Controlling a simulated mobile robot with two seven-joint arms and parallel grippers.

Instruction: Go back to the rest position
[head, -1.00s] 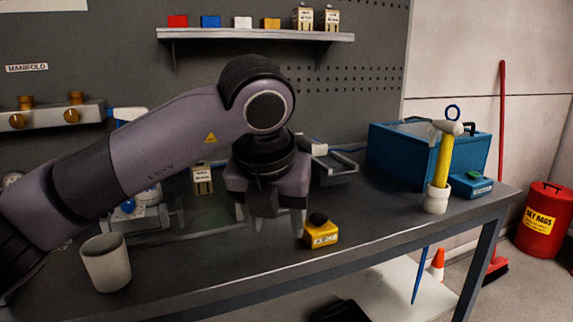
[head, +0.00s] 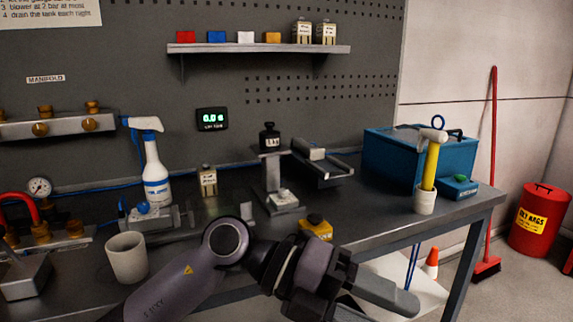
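My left arm enters from the bottom edge of the head view. Its gripper (head: 378,302) is low at the front edge of the workbench (head: 215,270), pointing right and down. The gripper is just right of and below a yellow block with a black knob (head: 316,228), whose lower part is partly covered by my arm. My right gripper is not in view.
A beige cup (head: 127,258) stands left of my arm. Behind are a spray bottle (head: 154,175), a stand with a black weight (head: 270,138) and a grey tray (head: 325,168).

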